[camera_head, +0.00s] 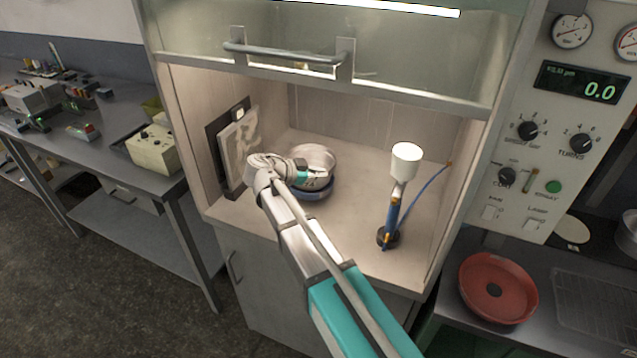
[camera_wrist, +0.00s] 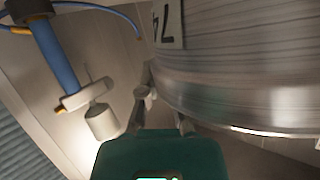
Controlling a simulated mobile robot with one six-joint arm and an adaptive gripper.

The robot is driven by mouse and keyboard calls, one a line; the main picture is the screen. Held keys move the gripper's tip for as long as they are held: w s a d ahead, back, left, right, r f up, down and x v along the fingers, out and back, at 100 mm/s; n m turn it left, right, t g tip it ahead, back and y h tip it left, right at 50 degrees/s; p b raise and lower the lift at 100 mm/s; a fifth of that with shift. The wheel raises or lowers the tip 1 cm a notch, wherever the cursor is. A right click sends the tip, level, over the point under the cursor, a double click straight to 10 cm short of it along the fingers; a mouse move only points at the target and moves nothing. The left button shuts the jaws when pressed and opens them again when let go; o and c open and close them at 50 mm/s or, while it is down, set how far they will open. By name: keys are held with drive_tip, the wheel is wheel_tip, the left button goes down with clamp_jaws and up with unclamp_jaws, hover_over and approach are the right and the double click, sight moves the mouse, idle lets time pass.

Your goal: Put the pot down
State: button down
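The pot (camera_head: 316,156) is a round, shiny metal vessel inside the open cabinet, over a darker bluish round part (camera_head: 317,194). I cannot tell whether it rests on it or hangs just above. In the wrist view the pot (camera_wrist: 240,65) fills the upper right, with a dark-marked label on its wall. My gripper (camera_head: 322,178) is at the pot's near side. In the wrist view its two fingers (camera_wrist: 165,108) stand apart close to the pot's edge; whether they clamp it is unclear.
A spray gun with a white cup (camera_head: 406,160) and blue hose stands right of the pot. A framed panel (camera_head: 241,150) leans on the left wall. The raised glass sash (camera_head: 330,70) is overhead. Cabinet floor (camera_head: 350,215) is clear between pot and spray gun.

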drive_tip(key=shift+f+b, duration=0.45)
drive_tip(key=shift+f, duration=0.3)
drive_tip(key=shift+f, duration=0.3)
drive_tip(key=c, duration=0.8)
unclamp_jaws()
drive_tip(key=shift+r, duration=0.1)
drive_tip(key=shift+r, duration=0.35)
drive_tip(key=p+v, duration=0.4)
drive_tip(key=v, duration=0.8)
drive_tip(key=shift+f+p, duration=0.15)
drive_tip(key=shift+p, duration=0.15)
drive_tip(key=shift+s, duration=0.1)
